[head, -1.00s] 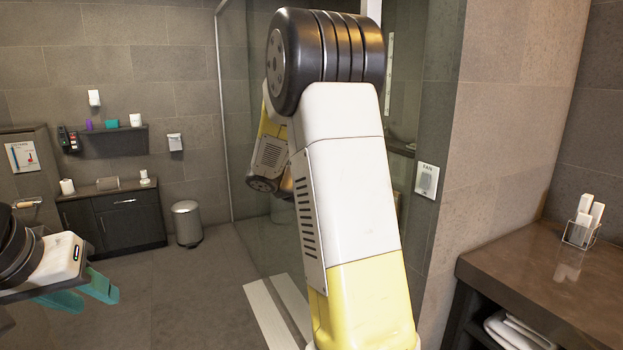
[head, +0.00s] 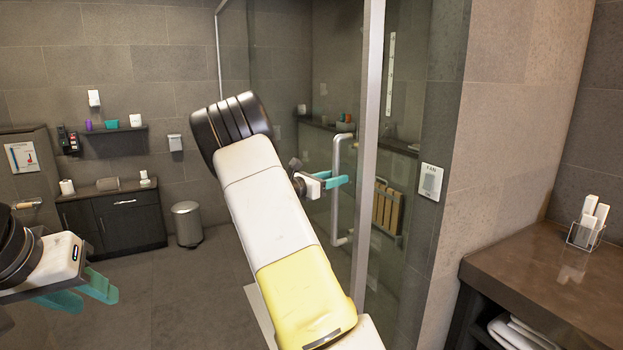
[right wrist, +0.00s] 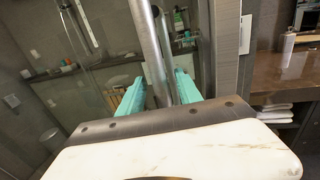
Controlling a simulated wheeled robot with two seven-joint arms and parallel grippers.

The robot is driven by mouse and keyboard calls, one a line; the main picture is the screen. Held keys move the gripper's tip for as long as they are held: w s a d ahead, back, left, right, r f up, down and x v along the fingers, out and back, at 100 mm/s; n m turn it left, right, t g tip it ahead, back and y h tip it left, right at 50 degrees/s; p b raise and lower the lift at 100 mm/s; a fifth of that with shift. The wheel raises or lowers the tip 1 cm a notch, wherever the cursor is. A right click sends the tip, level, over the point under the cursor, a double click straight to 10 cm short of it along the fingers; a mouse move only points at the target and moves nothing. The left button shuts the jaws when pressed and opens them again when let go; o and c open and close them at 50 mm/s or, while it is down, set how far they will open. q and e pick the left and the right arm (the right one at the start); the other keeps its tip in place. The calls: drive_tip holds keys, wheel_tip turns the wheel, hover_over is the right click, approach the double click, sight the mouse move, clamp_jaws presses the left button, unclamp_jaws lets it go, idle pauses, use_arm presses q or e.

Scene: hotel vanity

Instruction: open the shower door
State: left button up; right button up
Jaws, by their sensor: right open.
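The shower door (head: 300,95) is a clear glass panel with a tall metal edge post (head: 368,130). Its metal bar handle (head: 337,215) stands upright beside the post. My right gripper (head: 338,181) is open at the upper part of the handle, its teal fingers level with the bar. In the right wrist view, the handle bar (right wrist: 148,45) shows between the two spread fingers of the right gripper (right wrist: 158,88); contact cannot be told. My left gripper (head: 82,289) is open and empty at the lower left, far from the door.
A stone counter (head: 545,255) with a small wire holder (head: 586,234) stands at the right. A wall corner and fan switch (head: 431,181) are right of the door. A bin (head: 187,223) and dark cabinet (head: 112,220) stand at the back left. Floor between is clear.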

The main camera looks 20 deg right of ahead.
drive_tip(key=shift+d, duration=0.3)
clamp_jaws()
idle(1.3)
